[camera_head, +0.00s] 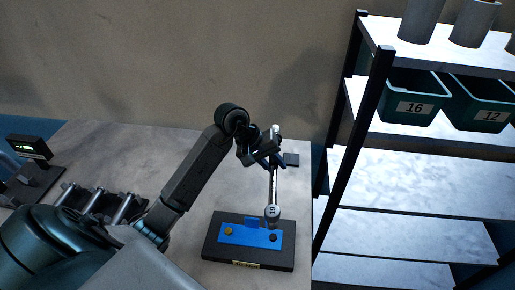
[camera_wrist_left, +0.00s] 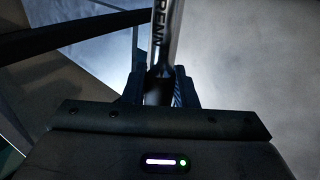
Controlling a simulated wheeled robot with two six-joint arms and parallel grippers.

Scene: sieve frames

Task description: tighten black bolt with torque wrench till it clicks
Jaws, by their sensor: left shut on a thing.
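The torque wrench (camera_head: 273,185) is a silver shaft with a round head marked 19 at its lower end. My left gripper (camera_head: 272,160) is shut on it near its upper end. In the left wrist view the wrench shaft (camera_wrist_left: 165,38), with dark lettering, rises between the fingers of my left gripper (camera_wrist_left: 163,88). The black bolt (camera_head: 273,238) sits on the right part of a blue plate (camera_head: 250,238) on a dark base block (camera_head: 222,254). The wrench head appears just behind the bolt; I cannot tell whether they touch. My right gripper is out of view.
A brass-coloured bolt (camera_head: 229,230) is on the plate's left part. A rack with metal bars (camera_head: 98,203) and a small display (camera_head: 30,148) stand left on the grey table (camera_head: 120,150). A shelf unit (camera_head: 400,185) with teal bins (camera_head: 414,96) stands close on the right.

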